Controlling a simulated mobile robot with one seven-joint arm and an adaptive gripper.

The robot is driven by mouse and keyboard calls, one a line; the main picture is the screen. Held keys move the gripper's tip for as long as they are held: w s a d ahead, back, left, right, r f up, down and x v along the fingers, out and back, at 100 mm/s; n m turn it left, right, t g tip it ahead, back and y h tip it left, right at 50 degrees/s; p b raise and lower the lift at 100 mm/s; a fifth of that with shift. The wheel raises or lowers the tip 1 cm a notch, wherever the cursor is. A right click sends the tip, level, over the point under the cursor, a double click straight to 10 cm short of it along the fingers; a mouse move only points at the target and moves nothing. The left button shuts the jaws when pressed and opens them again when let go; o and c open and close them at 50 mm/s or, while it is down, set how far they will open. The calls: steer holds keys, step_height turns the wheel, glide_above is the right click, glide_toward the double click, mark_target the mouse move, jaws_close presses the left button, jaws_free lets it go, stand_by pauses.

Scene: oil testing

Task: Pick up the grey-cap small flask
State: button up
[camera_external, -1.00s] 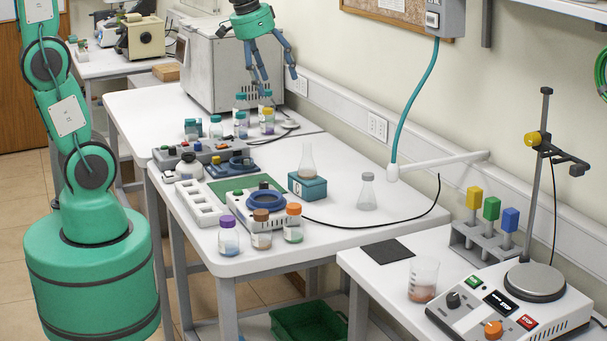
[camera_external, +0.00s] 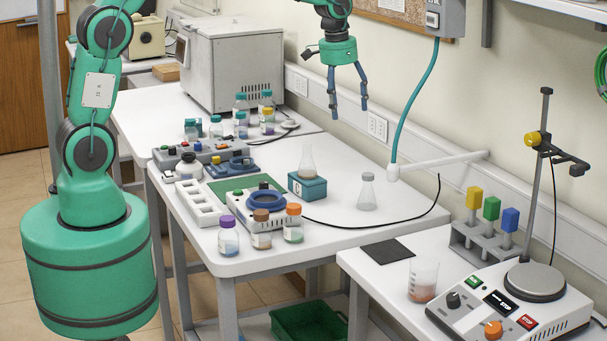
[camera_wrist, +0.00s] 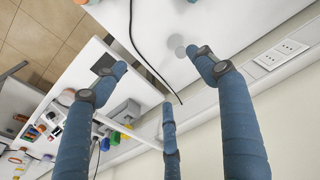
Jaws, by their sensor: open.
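The grey-cap small flask (camera_external: 367,193) is a clear conical flask standing upright on the white table, toward its right rear side. In the wrist view a pale, see-through round shape (camera_wrist: 179,45) near the top, between the fingers, appears to be this flask, but its outline is faint. My gripper (camera_external: 348,108) is open and empty, with its fingers pointing down. It hangs above the flask and a little to its left in the external view, clearly apart from it. Three blue fingers (camera_wrist: 163,62) spread apart show in the wrist view.
Another conical flask (camera_external: 306,163) stands on a teal block (camera_external: 307,187) to the left. A black cable (camera_external: 405,226) curves around the flask's front. A white wall arm (camera_external: 440,162) with a teal hose (camera_external: 416,102) is to the right.

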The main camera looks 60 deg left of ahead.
steer(key=g+p, duration=0.2)
steer(key=p, duration=0.1)
glide_above(368, 195)
steer(key=a, duration=0.2)
steer(key=f, duration=1.6)
steer(key=shift+w+d+f, duration=0.1)
steer(key=shift+w+d, duration=0.05)
steer(key=shift+w, duration=0.15)
steer(key=shift+f, duration=0.1)
steer(key=shift+f, duration=4.3)
steer(key=shift+f, duration=0.1)
steer(key=shift+w+f, duration=0.15)
steer(key=shift+f, duration=2.35)
steer(key=shift+c, duration=0.3)
steer(key=c, duration=1.2)
